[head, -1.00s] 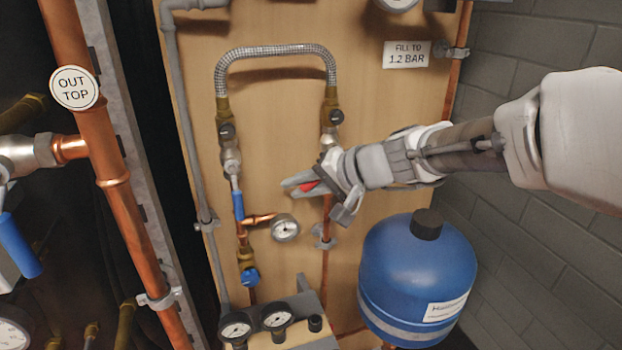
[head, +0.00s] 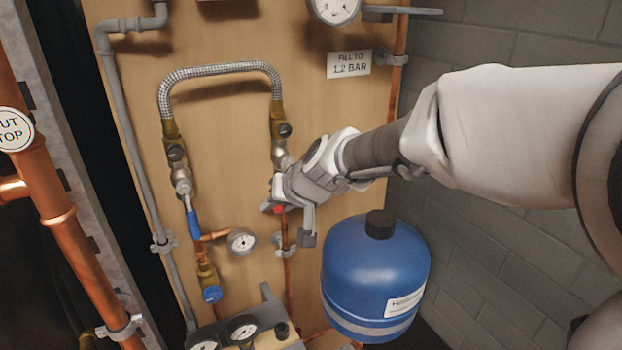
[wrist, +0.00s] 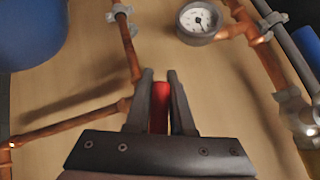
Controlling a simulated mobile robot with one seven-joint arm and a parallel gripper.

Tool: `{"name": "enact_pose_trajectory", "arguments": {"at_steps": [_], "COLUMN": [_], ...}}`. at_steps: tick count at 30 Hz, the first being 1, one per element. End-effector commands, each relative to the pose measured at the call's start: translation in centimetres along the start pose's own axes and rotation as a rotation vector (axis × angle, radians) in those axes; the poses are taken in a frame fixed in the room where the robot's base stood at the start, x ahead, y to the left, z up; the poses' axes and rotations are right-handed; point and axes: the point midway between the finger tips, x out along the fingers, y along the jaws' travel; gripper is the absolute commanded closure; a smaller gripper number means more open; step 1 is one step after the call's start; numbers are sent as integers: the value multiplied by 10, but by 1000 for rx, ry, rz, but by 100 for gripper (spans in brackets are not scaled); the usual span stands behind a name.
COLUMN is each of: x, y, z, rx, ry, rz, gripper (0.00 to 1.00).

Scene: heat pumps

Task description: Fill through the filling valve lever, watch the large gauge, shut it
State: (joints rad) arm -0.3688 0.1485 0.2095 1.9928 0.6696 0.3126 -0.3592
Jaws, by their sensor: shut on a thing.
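The red valve lever (head: 279,209) hangs below the valve at the right end of the braided hose. It also shows in the wrist view (wrist: 160,106), between my two dark fingers. My gripper (head: 272,207) is shut on this lever, and the wrist view shows the fingers on either side of it (wrist: 159,100). The gripper hides most of the lever and part of the valve in the head view. The large gauge (head: 334,8) is at the top edge, cut off, and its reading is too small to tell. A sign (head: 349,64) reads "FILL TO 1.2 BAR".
The braided hose (head: 220,70) arches above. A blue lever (head: 194,224) hangs on the left valve, near a small gauge (head: 242,241). A blue vessel (head: 375,275) stands below my arm. More gauges (head: 242,331) sit at the bottom. A block wall is at right.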

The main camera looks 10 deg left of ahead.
Motion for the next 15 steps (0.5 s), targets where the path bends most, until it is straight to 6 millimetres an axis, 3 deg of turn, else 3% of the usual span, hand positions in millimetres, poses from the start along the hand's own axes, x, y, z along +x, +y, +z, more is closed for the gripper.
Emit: {"name": "enact_pose_trajectory", "arguments": {"at_steps": [11, 12, 15], "x": [0, 0, 0], "y": [1, 1, 1], "z": [0, 1, 0], "rx": [-2, -2, -1], "ry": [-1, -1, -1], "rz": [3, 3, 3], "gripper": [100, 72, 54]}}
